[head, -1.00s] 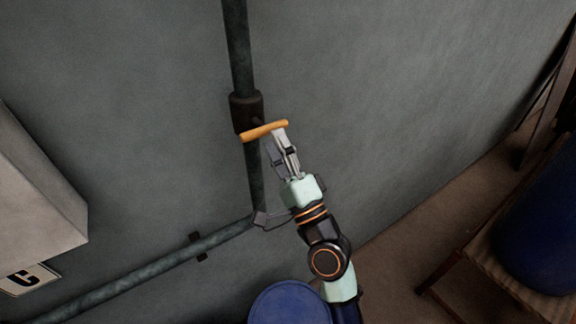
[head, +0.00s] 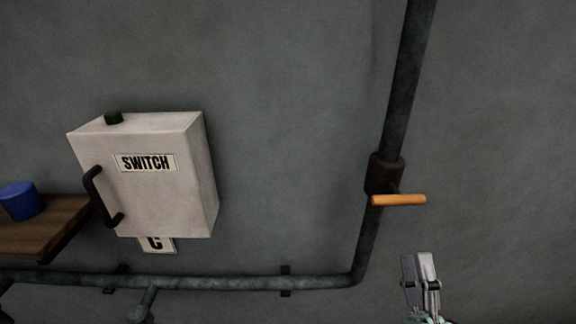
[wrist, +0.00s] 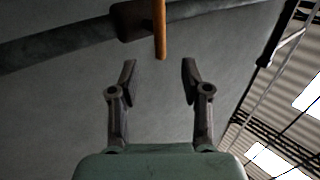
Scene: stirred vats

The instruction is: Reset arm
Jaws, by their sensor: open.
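My gripper (head: 418,262) is at the lower right of the head view, below an orange valve handle (head: 398,200). In the wrist view my gripper (wrist: 160,80) is open, with its two fingers apart and nothing between them. The orange handle (wrist: 160,30) shows just beyond the fingertips there, apart from them. The handle is on a dark valve body (head: 383,174) on the wall pipe. Most of my arm is out of the head view.
A white switch box (head: 160,190) with a dark handle (head: 97,195) is on the wall at left. A blue container (head: 21,200) stands on a wooden shelf (head: 50,232). Pipes (head: 220,282) run along the wall. The wall between box and valve is clear.

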